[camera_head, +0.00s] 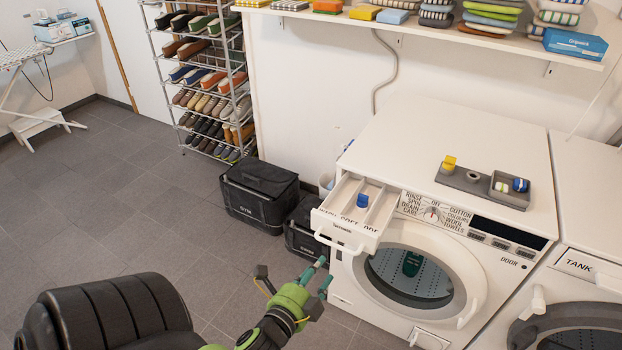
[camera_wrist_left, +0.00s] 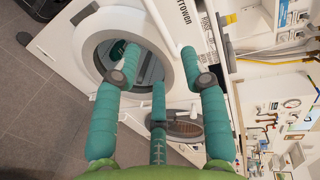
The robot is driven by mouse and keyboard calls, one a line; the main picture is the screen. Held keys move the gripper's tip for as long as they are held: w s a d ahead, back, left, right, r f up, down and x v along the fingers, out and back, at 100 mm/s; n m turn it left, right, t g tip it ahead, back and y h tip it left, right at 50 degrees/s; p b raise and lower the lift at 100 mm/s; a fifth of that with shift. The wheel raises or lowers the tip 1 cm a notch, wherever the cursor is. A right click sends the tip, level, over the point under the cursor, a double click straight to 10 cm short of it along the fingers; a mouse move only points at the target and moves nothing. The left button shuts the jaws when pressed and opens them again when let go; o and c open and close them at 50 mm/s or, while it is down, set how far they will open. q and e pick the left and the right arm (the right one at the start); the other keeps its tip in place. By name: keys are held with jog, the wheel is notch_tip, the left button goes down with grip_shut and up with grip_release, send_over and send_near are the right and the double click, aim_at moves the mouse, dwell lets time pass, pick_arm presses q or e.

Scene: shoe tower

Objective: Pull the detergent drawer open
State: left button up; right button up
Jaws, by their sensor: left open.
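The white detergent drawer (camera_head: 333,222) sticks out from the upper left of the washing machine's front, so it stands open. Its compartments show from above, with a small blue piece (camera_head: 362,200) among them. A white loop handle (camera_head: 340,241) is on the drawer's front. My left gripper (camera_head: 322,273) is open and empty, just below and in front of the handle, and looks apart from it. In the left wrist view the teal fingers (camera_wrist_left: 160,82) are spread with nothing between them. The drawer cannot be made out there. My right gripper is not in view.
The washing machine (camera_head: 450,150) has a round door (camera_head: 475,285) with a teal item behind it. A grey tray (camera_head: 465,180) sits on top. Black bags (camera_head: 258,190) and a shoe rack (camera_head: 205,85) stand at the left. The floor in front is open.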

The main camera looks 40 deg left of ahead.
pick_arm(q)
jog(key=shift+v, duration=1.35)
jog(key=s+d+f+n+g+h, duration=0.1)
jog(key=s+d+f+n+g, duration=0.15)
jog(key=f, duration=0.75)
jog(key=s+d+f+n+g+h, duration=0.1)
jog(key=s+d+f+n+g, duration=0.2)
jog(key=f, duration=0.7)
jog(key=s+d+f+n+g+h, duration=0.2)
jog(key=s+d+f, duration=0.15)
jog(key=f, duration=0.55)
jog(key=s+a+f+n+g, duration=0.1)
jog(key=s+f+n+g, duration=0.1)
jog(key=s+f, duration=0.4)
jog(key=s+f+n+g, duration=0.3)
jog(key=s+f, duration=0.3)
jog(key=s, duration=0.7)
jog(key=shift+a+f+g, duration=0.35)
jog(key=shift+g, duration=0.5)
